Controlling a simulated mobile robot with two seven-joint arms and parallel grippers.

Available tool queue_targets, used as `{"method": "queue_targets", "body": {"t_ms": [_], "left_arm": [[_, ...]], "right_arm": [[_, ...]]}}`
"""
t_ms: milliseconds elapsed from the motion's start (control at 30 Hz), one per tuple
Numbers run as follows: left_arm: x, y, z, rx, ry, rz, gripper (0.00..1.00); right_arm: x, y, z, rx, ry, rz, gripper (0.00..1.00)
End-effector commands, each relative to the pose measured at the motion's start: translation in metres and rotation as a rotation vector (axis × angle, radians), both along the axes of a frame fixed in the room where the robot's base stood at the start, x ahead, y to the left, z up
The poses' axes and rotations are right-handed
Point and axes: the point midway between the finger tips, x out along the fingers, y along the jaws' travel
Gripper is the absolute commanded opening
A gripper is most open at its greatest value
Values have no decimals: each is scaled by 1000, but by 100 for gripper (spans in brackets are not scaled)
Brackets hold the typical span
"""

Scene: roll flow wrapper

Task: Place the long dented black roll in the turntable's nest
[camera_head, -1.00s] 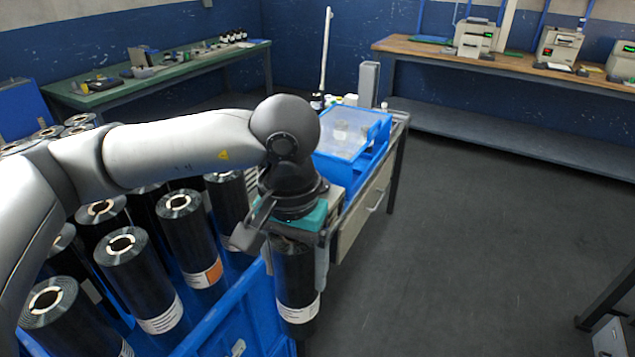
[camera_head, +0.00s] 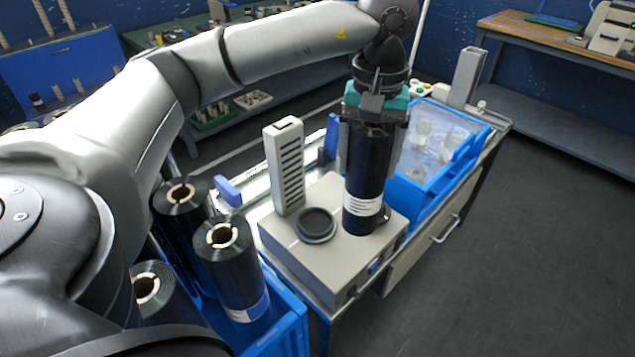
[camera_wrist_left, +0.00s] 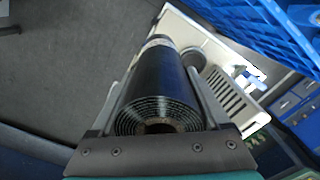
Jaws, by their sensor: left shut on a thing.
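My left gripper (camera_head: 369,152) is shut on the upper part of a long black roll (camera_head: 366,185) with a white label near its lower end. The roll hangs close to upright over the right part of a beige machine box; I cannot tell whether its bottom touches it. In the left wrist view the roll (camera_wrist_left: 158,85) runs away from me between the fingers (camera_wrist_left: 158,112). A round black cup (camera_head: 317,224), which looks like the turntable's nest, sits empty on the box, left of the roll. No dent is clear. My right gripper is out of view.
A vented beige post (camera_head: 285,168) rises from the beige box (camera_head: 290,245) behind the cup. A blue bin (camera_head: 425,190) with a clear lid stands behind right. Several black rolls (camera_head: 232,262) stand in a blue crate (camera_head: 290,325) at the front left.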

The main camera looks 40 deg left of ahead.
Motion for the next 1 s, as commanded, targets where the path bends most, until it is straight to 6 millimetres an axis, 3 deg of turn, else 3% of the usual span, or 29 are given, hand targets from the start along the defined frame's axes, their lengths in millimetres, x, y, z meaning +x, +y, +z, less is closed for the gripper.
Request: {"method": "queue_targets", "body": {"t_ms": [100,300,600,767,1000], "left_arm": [[16,33,22,-2,-6,197,0],[28,84,52,-3,-4,506,0],[29,127,74,-1,-3,772,0],[28,131,54,3,2,794,0],[28,131,-3,3,2,792,0]], "right_arm": [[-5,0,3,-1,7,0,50],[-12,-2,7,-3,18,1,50],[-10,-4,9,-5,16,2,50],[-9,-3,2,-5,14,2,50],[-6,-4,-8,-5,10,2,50]]}}
